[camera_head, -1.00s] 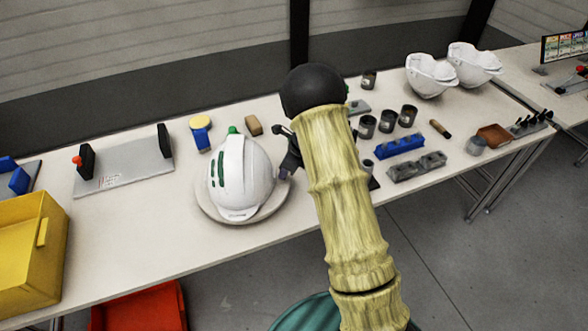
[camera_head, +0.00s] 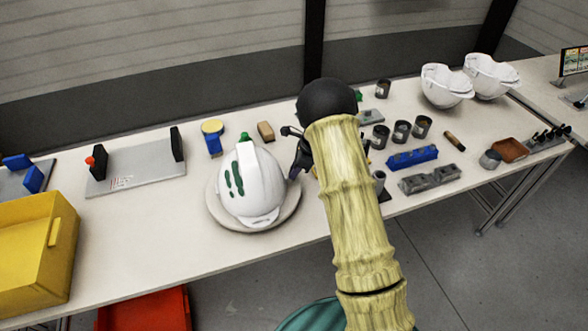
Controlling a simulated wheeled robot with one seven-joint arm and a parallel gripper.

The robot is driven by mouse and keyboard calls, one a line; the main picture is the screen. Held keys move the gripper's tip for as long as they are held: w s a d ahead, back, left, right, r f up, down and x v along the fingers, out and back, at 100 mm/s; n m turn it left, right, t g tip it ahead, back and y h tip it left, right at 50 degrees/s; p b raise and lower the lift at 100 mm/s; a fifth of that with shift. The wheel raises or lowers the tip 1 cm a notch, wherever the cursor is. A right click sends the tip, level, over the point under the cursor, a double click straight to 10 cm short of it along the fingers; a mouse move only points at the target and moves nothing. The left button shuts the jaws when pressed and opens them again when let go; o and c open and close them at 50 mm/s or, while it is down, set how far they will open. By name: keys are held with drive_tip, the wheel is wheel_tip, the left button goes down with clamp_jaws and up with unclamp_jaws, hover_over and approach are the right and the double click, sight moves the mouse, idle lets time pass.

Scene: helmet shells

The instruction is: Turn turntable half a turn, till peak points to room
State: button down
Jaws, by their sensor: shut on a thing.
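A white helmet shell (camera_head: 262,180) with dark green slots sits on the round, pale turntable (camera_head: 226,222) near the table's front edge. A small mark on its lower rim faces the front and slightly right. My gripper (camera_head: 296,173) is at the right side of the helmet and turntable, shut and partly hidden by my arm. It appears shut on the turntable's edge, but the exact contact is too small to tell.
A grey plate with black uprights (camera_head: 138,168) and a yellow bin (camera_head: 30,260) are at left. Several dark cups (camera_head: 401,131), a blue holder (camera_head: 412,157) and two white shells (camera_head: 446,86) are at right.

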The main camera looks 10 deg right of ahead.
drive_tip(key=shift+a, duration=0.15)
drive_tip(key=c, duration=1.5)
unclamp_jaws()
drive_tip(key=b+v, duration=0.1)
drive_tip(key=v, duration=1.6)
drive_tip(key=shift+d+r, duration=0.15)
drive_tip(key=shift+d, duration=0.1)
